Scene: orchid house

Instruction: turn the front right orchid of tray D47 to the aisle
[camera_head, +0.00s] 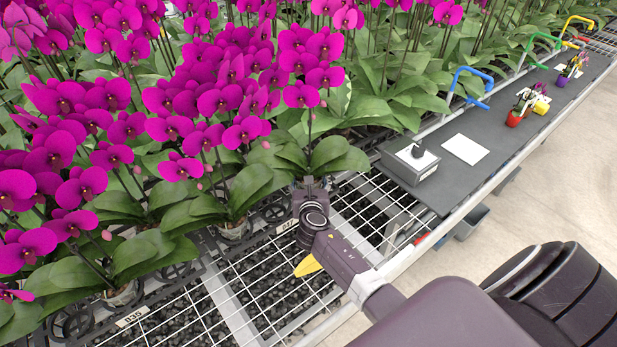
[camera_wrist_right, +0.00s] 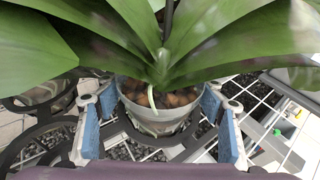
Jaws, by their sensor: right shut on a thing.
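The front right orchid (camera_head: 325,157) of tray D47 (camera_head: 262,240) has broad green leaves and magenta flowers on a tall stem. Its clear pot (camera_wrist_right: 158,120) with brown bark stands upright in the right wrist view. My right gripper (camera_head: 311,192) is at the pot from the aisle side, below the leaves. In the right wrist view the gripper (camera_wrist_right: 165,128) has its blue pads on both sides of the pot, shut on it. In the head view the leaves and gripper hide most of the pot. My left gripper is not in view.
More magenta orchids (camera_head: 232,185) crowd close on the left. White wire mesh (camera_head: 375,215) lies bare right of the gripper. A dark bench mat (camera_head: 470,190) holds a grey box (camera_head: 410,165), a white card (camera_head: 465,149) and small potted plants.

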